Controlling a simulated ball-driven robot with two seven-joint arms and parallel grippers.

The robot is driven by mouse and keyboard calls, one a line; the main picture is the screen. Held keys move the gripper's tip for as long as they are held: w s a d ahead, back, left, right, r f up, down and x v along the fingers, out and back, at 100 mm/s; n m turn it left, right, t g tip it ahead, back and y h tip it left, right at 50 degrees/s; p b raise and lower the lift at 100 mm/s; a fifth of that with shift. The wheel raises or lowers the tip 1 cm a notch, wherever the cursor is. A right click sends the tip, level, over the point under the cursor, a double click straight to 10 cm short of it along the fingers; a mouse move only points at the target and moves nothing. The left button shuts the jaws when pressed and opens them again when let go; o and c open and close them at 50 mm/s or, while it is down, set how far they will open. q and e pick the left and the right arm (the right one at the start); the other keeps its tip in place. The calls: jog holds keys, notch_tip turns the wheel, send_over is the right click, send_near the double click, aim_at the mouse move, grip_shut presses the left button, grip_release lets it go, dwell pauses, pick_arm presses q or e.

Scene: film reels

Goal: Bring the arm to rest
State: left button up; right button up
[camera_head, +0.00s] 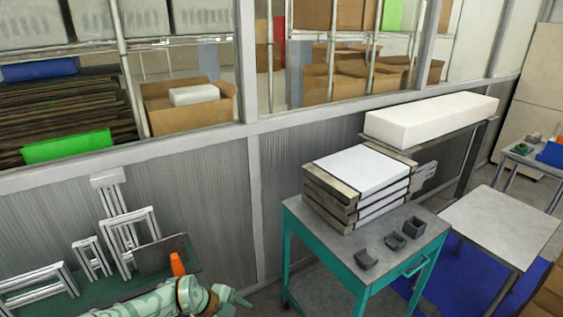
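My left arm (150,303) comes in along the bottom edge at the lower left. It is pale green with an orange-yellow band near the wrist. My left gripper (238,298) is at its right end, low in the picture and left of the teal-framed table (299,222). It appears to be clear of that table. The picture's bottom edge cuts off part of the arm, and the fingers are too small to tell whether they are open or shut. My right gripper is not in view. I see no film reels.
Stacked flat boxes (370,166) and several small dark bins (413,227) stand on the teal table. A dark green surface (90,292) with silver frames (122,232) and an orange cone (177,264) lies behind my arm. A grey-topped table (500,225) stands right.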

pick_arm(q)
jog(key=s+d+r+n+t+h, duration=0.3)
jog(key=d+r+n+t+h, duration=0.15)
jog(key=d+r+t, duration=0.65)
jog(key=s+a+r+n+y, duration=0.2)
jog(key=s+a+n+y, duration=0.25)
jog(key=a+y, duration=0.35)
jog(key=s+a+r+n+y, duration=0.25)
jog(key=a+n+y, duration=0.3)
jog(key=a, duration=0.45)
jog(key=s+a+f+g+y, duration=0.25)
jog(key=s+a+g, duration=0.35)
jog(key=s+a, duration=0.75)
jog(key=s+d+f+g+h+b, duration=0.1)
jog(key=s+d+f+b, duration=0.15)
jog(key=f, duration=0.95)
jog(key=s+d+f+n+g+h+b, duration=0.1)
jog(key=s+d+f+b, duration=0.15)
jog(key=f, duration=0.85)
jog(key=s+d+f+g+h+b, duration=0.15)
jog(key=f+b, duration=0.25)
jog(key=f, duration=0.8)
jog(key=s+f+n+g+h+b, duration=0.1)
jog(key=s+f+b, duration=0.4)
jog(key=s+f, duration=1.3)
notch_tip(320, 180, down, 2)
jog(key=shift+s+f+n+g+b, duration=0.25)
jog(key=shift+s+n+g+b, duration=0.15)
jog(key=shift+n+g, duration=0.6)
